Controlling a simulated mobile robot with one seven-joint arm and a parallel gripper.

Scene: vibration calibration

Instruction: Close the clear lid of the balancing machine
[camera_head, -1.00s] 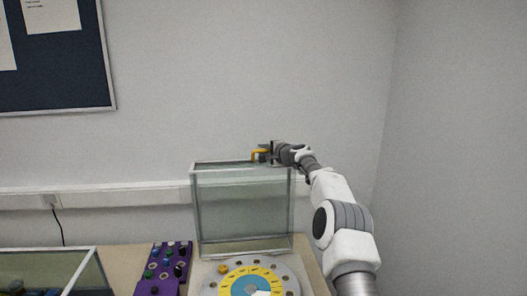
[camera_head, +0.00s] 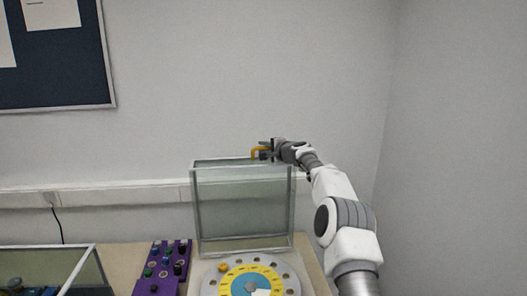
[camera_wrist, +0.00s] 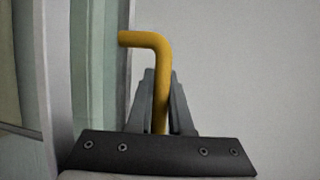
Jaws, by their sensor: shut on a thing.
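The clear lid (camera_head: 242,205) of the balancing machine stands upright, open, at the back of the machine in the head view. A yellow handle (camera_head: 256,151) sits at its top edge. My gripper (camera_head: 265,152) is at that handle, reaching in from the right. In the wrist view the bent yellow handle (camera_wrist: 157,60) passes between the two grey fingers of my gripper (camera_wrist: 162,100), which are shut on it. The lid's edge (camera_wrist: 60,80) shows at the left of the wrist view. Below the lid lies the round dial plate (camera_head: 208,286) with a yellow and blue centre.
A purple panel with knobs (camera_head: 157,287) stands left of the machine. Another glass-topped case (camera_head: 50,262) is at the far left. The wall is close behind the lid, with a white trunking rail (camera_head: 120,194) along it. The right side wall is clear.

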